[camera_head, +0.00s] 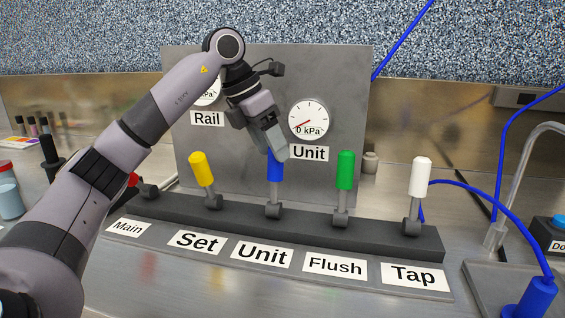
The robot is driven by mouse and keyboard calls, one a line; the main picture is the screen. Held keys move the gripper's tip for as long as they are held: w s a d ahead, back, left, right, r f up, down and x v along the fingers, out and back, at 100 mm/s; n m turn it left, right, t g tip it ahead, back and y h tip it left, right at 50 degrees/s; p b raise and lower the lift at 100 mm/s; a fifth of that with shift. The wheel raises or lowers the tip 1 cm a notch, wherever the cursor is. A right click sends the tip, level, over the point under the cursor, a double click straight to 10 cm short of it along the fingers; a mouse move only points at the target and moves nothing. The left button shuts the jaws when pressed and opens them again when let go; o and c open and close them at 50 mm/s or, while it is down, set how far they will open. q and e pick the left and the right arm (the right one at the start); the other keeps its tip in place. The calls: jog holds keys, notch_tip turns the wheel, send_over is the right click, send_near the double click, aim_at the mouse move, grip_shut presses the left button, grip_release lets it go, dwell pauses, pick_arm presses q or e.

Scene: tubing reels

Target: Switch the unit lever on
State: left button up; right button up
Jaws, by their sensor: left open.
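The unit lever (274,172) has a blue handle and stands upright on the dark lever bar, behind the "Unit" label (262,253). My left gripper (277,153) reaches in from the upper left and points down at the top of the blue handle. Its fingers overlap the handle's top in the picture and hide part of it. The jaws are open; I cannot tell whether they touch the handle. The Unit gauge (309,119) on the grey panel has its red needle toward the lower left and reads 0 kPa. My right gripper is not in view.
The yellow Set lever (202,170) stands left of the unit lever, tilted slightly left. The green Flush lever (345,171) and white Tap lever (420,178) stand to the right. My left arm partly covers the red Main lever (133,180). Blue tubing (480,194) runs at the right.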

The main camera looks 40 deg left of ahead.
aim_at(275, 182)
pick_arm(q)
jog(key=shift+x, duration=2.2)
grip_shut()
